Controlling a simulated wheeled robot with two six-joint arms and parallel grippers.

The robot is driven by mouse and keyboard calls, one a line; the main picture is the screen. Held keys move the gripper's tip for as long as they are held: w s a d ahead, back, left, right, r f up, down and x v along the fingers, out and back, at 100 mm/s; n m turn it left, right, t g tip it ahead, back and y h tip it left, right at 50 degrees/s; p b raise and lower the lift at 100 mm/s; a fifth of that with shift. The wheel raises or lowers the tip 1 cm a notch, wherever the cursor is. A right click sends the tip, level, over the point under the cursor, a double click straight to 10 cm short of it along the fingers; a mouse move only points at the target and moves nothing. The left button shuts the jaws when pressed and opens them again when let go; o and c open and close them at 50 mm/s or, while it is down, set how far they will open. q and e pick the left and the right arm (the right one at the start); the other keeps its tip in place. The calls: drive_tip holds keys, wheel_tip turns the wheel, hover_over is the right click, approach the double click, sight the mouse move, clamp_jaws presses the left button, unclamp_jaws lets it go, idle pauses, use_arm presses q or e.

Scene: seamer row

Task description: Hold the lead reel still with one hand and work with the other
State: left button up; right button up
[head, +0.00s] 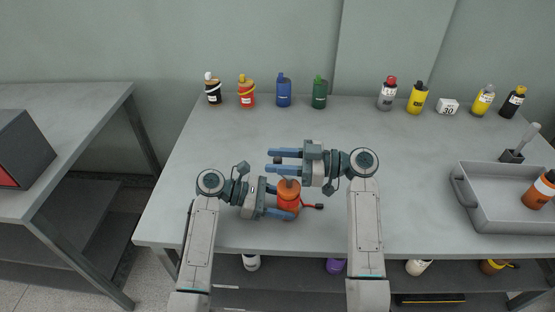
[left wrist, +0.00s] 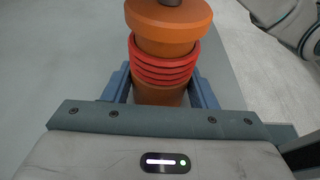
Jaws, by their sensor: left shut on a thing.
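The lead reel (head: 288,199) is an orange body standing on the grey table in the head view. In the left wrist view the reel (left wrist: 168,32) shows red lead wound in several turns below its wide orange top, with a grey knob above. A short red lead end with a dark tip (head: 319,206) sticks out to its right. My left gripper (head: 293,202) is shut on the reel; its fingers flank the body in the left wrist view (left wrist: 162,85). My right gripper (head: 272,161) is open and empty, its fingers pointing left, just beyond the reel in the picture.
Several bottles line the table's back edge, among them a blue one (head: 284,92) and a green one (head: 319,93). A white block marked 30 (head: 448,107) stands there too. A grey tray (head: 505,214) with an orange bottle (head: 540,191) is at right. The table's left part is clear.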

drive_tip(key=shift+a, duration=0.2)
drive_tip(key=shift+c, duration=0.2)
clamp_jaws()
drive_tip(key=shift+g, duration=0.3)
drive_tip(key=shift+s+a+n+g+h, duration=0.2)
drive_tip(key=shift+s+n+g+h, duration=0.15)
drive_tip(key=shift+n+g, duration=0.85)
drive_tip(key=shift+s+a+n+g+h, duration=0.15)
drive_tip(key=shift+s+n+g+h, duration=0.2)
drive_tip(key=shift+n+g, duration=0.85)
drive_tip(key=shift+s+a+n+g+h, duration=0.2)
drive_tip(key=shift+n+g+h, duration=0.3)
drive_tip(key=shift+g, duration=1.3)
